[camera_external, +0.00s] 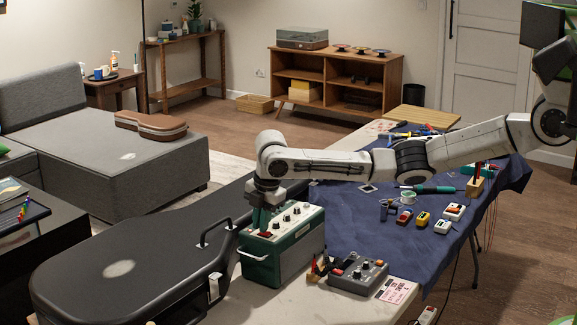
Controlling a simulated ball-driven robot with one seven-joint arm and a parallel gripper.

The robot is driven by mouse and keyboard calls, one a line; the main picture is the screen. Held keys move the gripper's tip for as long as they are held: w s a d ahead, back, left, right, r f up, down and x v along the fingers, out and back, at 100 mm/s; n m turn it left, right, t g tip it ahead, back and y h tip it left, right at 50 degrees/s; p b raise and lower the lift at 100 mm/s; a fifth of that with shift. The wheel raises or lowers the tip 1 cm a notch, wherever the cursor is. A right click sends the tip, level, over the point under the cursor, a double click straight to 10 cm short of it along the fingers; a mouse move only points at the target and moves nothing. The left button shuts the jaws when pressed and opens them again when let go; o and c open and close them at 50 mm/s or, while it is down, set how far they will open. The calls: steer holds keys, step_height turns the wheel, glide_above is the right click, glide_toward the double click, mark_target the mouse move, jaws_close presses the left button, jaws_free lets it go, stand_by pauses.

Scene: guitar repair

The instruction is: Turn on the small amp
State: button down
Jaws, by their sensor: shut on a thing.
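The small amp (285,254) is a green box with a cream control panel on top, several knobs and a pale side handle. It stands upright on the table beside the black guitar case. My gripper (264,232) points down over the left part of the amp's top panel, next to a red part (265,235). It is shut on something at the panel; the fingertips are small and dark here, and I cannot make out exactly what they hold. Whether the amp is on cannot be told.
The black guitar case (130,262) lies close left of the amp. A grey pedal box (357,275) sits to its right. Small coloured pedals (423,219) and tools lie on the blue cloth (335,232). My arm stretches over the cloth from the right.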

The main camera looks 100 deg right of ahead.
steer(key=shift+s+a+f+p, duration=0.7)
steer(key=shift+s+f+p, duration=0.1)
steer(key=shift+p, duration=0.75)
steer(key=r+p, duration=0.1)
steer(key=r, duration=0.1)
steer(key=r+p, duration=0.1)
steer(key=r, duration=0.1)
steer(key=r+p, duration=0.1)
steer(key=r, duration=0.1)
steer(key=shift+w+d+p, duration=0.2)
steer(key=shift+w+p, duration=0.15)
steer(key=shift+p, duration=0.05)
step_height(320, 180, up, 9)
steer(key=s+a+b, duration=0.1)
steer(key=b, duration=0.8)
steer(key=f, duration=0.9)
steer(key=w+d+f, duration=0.1)
steer(key=f, duration=0.3)
steer(key=shift+d+f+p, duration=0.1)
steer(key=shift+f+p, duration=0.2)
